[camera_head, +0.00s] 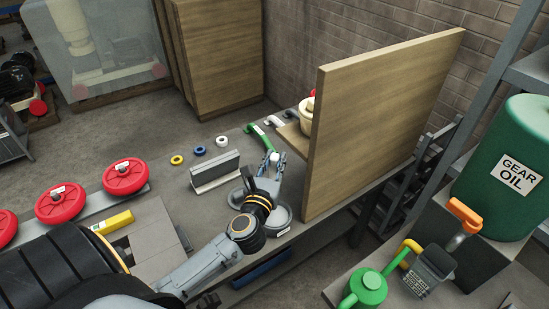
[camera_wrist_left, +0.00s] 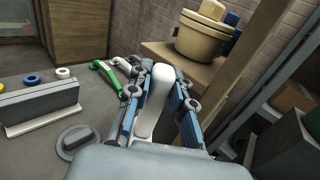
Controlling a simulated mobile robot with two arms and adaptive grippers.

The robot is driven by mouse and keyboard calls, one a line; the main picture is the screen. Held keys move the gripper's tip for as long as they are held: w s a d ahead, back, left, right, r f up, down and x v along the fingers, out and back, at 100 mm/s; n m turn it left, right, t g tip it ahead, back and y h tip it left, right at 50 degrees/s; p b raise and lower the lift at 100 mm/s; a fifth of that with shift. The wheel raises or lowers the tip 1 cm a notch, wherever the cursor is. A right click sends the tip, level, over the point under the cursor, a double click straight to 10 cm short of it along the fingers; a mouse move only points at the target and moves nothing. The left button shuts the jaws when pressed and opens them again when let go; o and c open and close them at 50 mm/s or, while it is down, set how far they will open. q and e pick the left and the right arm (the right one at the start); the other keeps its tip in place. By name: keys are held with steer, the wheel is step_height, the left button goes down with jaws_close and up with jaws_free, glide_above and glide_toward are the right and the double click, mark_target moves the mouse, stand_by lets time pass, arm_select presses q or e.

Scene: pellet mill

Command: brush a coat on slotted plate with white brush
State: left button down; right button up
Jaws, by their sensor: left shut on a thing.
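My left gripper (camera_head: 271,165) is shut on the white brush (camera_head: 274,157). In the left wrist view the brush (camera_wrist_left: 154,92) is a smooth white shape between the blue-grey fingers (camera_wrist_left: 160,98); its bristles cannot be made out. A grey plate (camera_head: 215,170) stands upright on a pale base on the table, left of the gripper. It also shows at the left of the left wrist view (camera_wrist_left: 38,102). It may be the slotted plate, but I cannot make out slots. The gripper is apart from it. My right gripper is not in view.
A tall wooden panel (camera_head: 375,125) stands close right of the gripper. A green-handled tool (camera_head: 258,136) lies beyond it, and a cream pot (camera_wrist_left: 202,40) stands behind. Small rings (camera_head: 200,150) and a grey round lid (camera_wrist_left: 78,141) lie near the plate. Red wheels (camera_head: 125,178) are farther left.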

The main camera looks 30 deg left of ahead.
mark_target(274, 177)
arm_select(q)
steer(key=shift+a, duration=0.1)
steer(key=shift+f+b, duration=0.4)
steer(key=shift+f, duration=0.2)
step_height(274, 177, down, 4)
steer(key=b, duration=0.2)
steer(key=shift+r+b, duration=0.25)
steer(key=shift+b, duration=0.15)
steer(key=shift+f+b, duration=0.55)
steer(key=shift+f, duration=0.15)
steer(key=shift+f+b, duration=0.3)
steer(key=shift+f, duration=0.1)
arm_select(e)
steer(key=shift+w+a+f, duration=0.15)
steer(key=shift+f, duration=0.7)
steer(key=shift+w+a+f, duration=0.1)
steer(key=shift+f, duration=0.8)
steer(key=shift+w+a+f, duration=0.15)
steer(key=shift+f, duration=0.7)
arm_select(q)
steer(key=shift+f, duration=0.15)
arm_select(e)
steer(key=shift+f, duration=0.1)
